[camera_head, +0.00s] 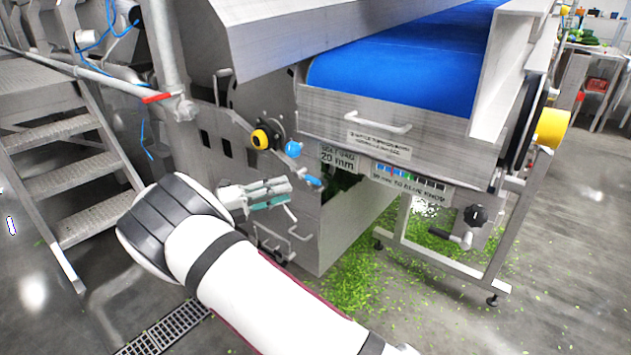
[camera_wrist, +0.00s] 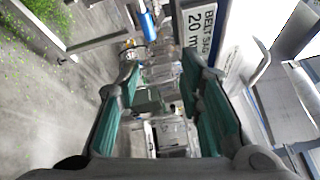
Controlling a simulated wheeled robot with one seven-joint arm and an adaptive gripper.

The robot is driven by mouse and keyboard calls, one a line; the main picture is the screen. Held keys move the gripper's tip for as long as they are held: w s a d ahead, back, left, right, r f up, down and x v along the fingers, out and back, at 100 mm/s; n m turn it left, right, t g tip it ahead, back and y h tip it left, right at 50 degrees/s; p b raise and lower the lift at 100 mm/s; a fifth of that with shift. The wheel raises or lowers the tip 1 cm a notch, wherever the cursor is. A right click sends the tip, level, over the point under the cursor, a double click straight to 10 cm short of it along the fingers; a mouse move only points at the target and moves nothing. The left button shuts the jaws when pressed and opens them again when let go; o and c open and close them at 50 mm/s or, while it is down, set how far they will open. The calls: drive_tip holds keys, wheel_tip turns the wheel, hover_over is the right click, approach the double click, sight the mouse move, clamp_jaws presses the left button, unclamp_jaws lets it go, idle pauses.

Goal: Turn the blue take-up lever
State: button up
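My gripper (camera_head: 290,190) reaches in from the lower left in the head view, beside the conveyor's side panel. Its teal-padded fingers are apart in the wrist view (camera_wrist: 162,58), with no object held; metal parts of the machine show between and beyond them. A blue lever grip (camera_head: 313,181) lies just past the fingertips in the head view. A blue cylindrical grip (camera_wrist: 147,24) shows beyond the fingertips in the wrist view, apart from them. A blue ball knob (camera_head: 293,148) sits higher on the machine. I cannot tell how the blue grip's arm is joined, as my gripper partly hides that area.
A yellow knob (camera_head: 260,139) on a black hub is above my gripper. The belt sag sign (camera_head: 338,159) is to the right, below the blue belt (camera_head: 405,60). A black hand knob (camera_head: 475,215) is further right. Metal steps (camera_head: 70,150) stand left. Green scraps litter the floor.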

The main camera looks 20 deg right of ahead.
sight(313, 178)
drive_tip(key=w+a+f+n+t+h, duration=0.1)
drive_tip(key=a+f+n+t, duration=0.1)
drive_tip(key=a+f+n, duration=0.1)
drive_tip(key=x, duration=0.4)
drive_tip(key=b+x, duration=0.1)
drive_tip(key=x, duration=0.4)
drive_tip(key=b+x, duration=0.1)
drive_tip(key=x, duration=0.3)
drive_tip(key=shift+w+d+r, duration=0.1)
drive_tip(key=shift+w+r, duration=0.1)
drive_tip(key=shift+w, duration=0.15)
drive_tip(key=shift+c, duration=0.6)
clamp_jaws()
